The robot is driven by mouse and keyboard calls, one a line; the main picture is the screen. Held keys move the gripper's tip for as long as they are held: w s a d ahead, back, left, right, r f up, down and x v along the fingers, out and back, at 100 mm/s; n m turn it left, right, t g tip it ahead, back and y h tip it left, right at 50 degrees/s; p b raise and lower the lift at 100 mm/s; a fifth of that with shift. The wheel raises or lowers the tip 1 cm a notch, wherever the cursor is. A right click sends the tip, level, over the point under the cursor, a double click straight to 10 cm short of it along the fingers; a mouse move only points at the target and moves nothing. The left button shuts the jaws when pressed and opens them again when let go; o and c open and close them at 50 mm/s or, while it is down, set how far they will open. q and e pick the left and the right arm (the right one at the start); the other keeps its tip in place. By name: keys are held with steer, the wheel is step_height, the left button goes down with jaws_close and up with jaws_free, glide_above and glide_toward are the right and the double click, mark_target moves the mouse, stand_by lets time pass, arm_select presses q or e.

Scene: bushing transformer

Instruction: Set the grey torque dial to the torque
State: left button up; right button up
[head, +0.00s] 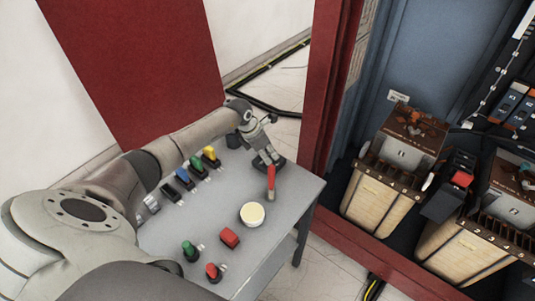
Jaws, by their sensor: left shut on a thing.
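My left gripper (269,163) is over the far right corner of the grey table, at the top of a slim upright red-handled tool (271,183). It is shut on this tool, though the fingers largely hide where they meet it. The tool's lower end is at or just above the table top; I cannot tell which. I cannot make out a grey torque dial or any scale on it at this size. My right gripper is not in view.
The grey table (192,228) holds a round cream-topped piece (252,214), a red block (230,238), green (190,250) and red (213,271) knobbed parts, and a row of coloured-handled pieces (197,168). A red-framed cabinet with transformers (384,195) stands right.

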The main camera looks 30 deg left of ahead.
arm_select(q)
steer(key=m+b, duration=0.3)
steer(key=b, duration=0.2)
steer(key=m+g+h+b, duration=0.1)
steer(key=m+b, duration=0.1)
steer(key=b, duration=0.3)
steer(key=m+g+h+b, duration=0.1)
steer(key=m+b, duration=0.2)
steer(key=b, duration=0.1)
steer(key=shift+w+a+f+m+b, duration=0.25)
steer(key=shift+w+m+b, duration=0.05)
steer(key=shift+w+b, duration=0.1)
steer(key=shift+r+m+g+b, duration=0.2)
steer(key=shift+m+g+b, duration=0.5)
steer(key=shift+m+b, duration=0.65)
steer(key=o, duration=1.1)
steer(key=shift+c, duration=0.2)
steer(key=v, duration=1.2)
steer(key=shift+a, duration=0.2)
steer(key=shift+w, duration=0.1)
